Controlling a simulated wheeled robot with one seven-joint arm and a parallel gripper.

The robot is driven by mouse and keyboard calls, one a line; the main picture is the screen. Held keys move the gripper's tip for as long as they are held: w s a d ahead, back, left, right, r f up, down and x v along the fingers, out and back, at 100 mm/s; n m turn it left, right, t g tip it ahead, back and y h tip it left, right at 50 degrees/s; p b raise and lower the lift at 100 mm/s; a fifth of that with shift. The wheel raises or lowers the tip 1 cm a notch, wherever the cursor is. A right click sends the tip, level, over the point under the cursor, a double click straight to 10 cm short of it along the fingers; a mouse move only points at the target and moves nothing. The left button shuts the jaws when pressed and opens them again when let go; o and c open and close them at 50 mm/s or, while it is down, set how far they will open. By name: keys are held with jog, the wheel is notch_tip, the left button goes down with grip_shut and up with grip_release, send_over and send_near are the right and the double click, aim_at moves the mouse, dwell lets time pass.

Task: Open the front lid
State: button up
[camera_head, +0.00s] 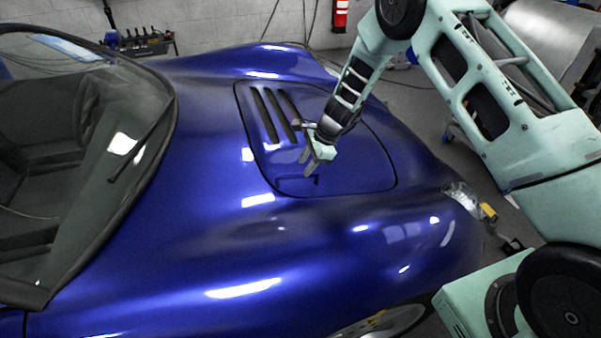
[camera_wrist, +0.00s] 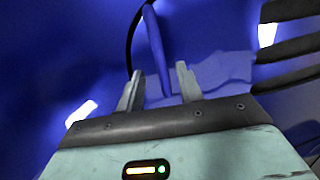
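The front lid (camera_head: 345,165) is a blue panel with dark louvre slots, set in the blue car's nose. Its outline seam looks closed, flush with the body. My gripper (camera_head: 306,164) is over the lid's near left part, just past the slots. In the wrist view my gripper (camera_wrist: 160,70) has its two fingers apart with nothing clamped. A raised blue bar (camera_wrist: 155,42), seemingly a handle on the lid, shows ahead and its near end appears between the fingers. Whether the fingers touch it, I cannot tell.
The windscreen (camera_head: 90,150) and open cabin lie at the left. A headlight (camera_head: 462,196) is at the right end of the car. A red fire extinguisher (camera_head: 340,14) and a tool rack (camera_head: 143,42) stand behind. Space above the lid looks clear apart from my arm.

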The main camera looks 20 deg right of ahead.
aim_at(300, 174)
jog(key=shift+x, duration=2.3)
grip_shut()
